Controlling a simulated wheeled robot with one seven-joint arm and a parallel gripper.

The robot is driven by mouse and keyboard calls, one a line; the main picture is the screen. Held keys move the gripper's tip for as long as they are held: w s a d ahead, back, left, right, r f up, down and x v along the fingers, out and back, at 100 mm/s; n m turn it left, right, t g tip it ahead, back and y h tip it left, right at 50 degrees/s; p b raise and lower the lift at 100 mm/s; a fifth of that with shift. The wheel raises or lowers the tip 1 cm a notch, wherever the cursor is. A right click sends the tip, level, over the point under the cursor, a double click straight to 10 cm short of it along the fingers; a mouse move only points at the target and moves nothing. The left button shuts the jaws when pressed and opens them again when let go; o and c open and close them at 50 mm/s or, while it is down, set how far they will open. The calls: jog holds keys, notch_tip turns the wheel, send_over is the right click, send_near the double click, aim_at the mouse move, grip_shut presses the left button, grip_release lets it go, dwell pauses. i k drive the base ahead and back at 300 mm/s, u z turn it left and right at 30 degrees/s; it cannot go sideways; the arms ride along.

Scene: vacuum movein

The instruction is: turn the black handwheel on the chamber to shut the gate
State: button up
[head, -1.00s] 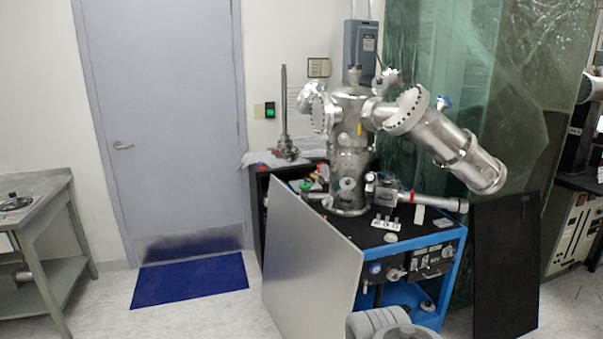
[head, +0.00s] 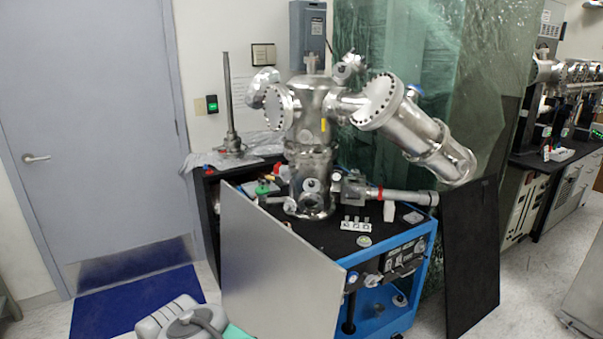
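The steel vacuum chamber (head: 309,155) stands upright on a blue-framed cart (head: 420,250) in the middle of the head view. A large tilted steel tube (head: 415,135) reaches out from its right side. A round bolted flange (head: 275,108) faces forward at its left. A valve body (head: 352,190) with a horizontal steel pipe (head: 405,197) sits low at its right. I cannot clearly make out a black handwheel on the chamber. A grey rounded part of my own arm shows at the bottom left edge. My gripper's fingers are not visible.
A silver panel (head: 275,265) leans against the cart's front left. A black panel (head: 472,258) stands at its right. A blue mat (head: 135,300) lies before the grey door (head: 90,130). A black-topped bench (head: 550,160) stands at the right. Floor shows between them.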

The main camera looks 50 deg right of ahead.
aim_at(337, 177)
jog(key=z, duration=0.2)
jog(key=i, duration=1.15)
jog(key=z, duration=0.75)
jog(key=i, duration=0.4)
jog(key=z, duration=0.25)
